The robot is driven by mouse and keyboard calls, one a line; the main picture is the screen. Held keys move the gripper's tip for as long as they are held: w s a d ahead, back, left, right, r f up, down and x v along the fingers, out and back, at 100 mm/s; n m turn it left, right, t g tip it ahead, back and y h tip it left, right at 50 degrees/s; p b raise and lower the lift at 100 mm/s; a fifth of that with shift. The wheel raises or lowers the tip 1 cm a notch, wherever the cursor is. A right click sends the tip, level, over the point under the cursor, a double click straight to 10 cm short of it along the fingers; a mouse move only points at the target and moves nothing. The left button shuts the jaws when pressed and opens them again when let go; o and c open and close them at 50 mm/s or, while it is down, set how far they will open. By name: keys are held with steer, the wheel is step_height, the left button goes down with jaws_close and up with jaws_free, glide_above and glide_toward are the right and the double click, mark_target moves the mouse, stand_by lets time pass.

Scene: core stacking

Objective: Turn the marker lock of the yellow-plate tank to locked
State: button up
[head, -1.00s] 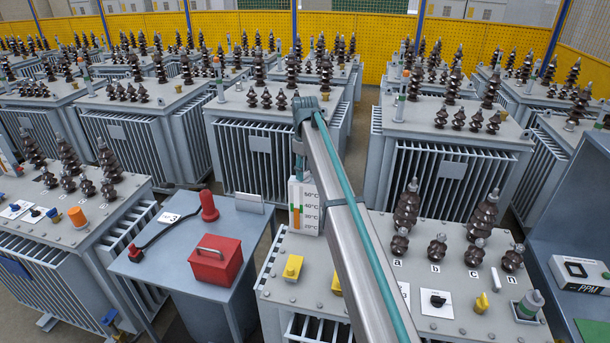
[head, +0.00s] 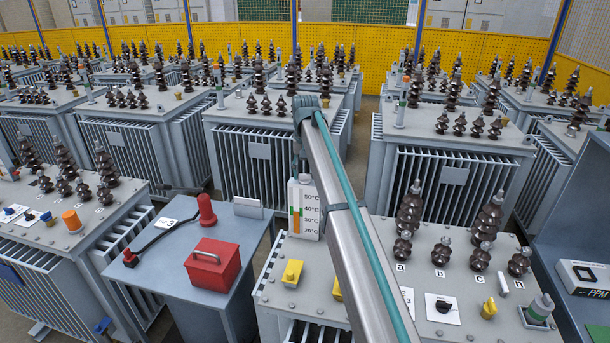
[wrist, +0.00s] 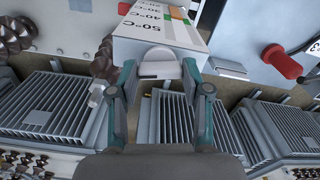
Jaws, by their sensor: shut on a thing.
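My gripper (wrist: 161,78) is shut on a pale rounded tab (wrist: 160,54) at the top end of a white gauge (wrist: 150,32) in the wrist view, where the gauge appears upside down. In the head view the gauge (head: 296,222) stands upright at the back left edge of the nearest tank (head: 281,315), with a degree scale and green and orange bands; my arm comes down over its top and partly hides it. That tank carries a black knob (head: 443,305) on a white card and a yellow knob (head: 489,308). I see no yellow plate.
A blue-grey table (head: 157,273) left of the tank holds a red box (head: 212,265) and a red handled tool (head: 206,210). Brown insulators (head: 409,210) stand at the tank's back right. Other tanks crowd behind. A device (head: 583,276) sits at the right.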

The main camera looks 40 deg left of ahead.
mark_target(305, 174)
steer(key=shift+m, duration=1.3)
steer(key=shift+b, duration=0.3)
steer(key=o, duration=1.2)
steer(key=shift+c, duration=0.2)
steer(key=shift+r, duration=0.1)
step_height(305, 174, up, 12)
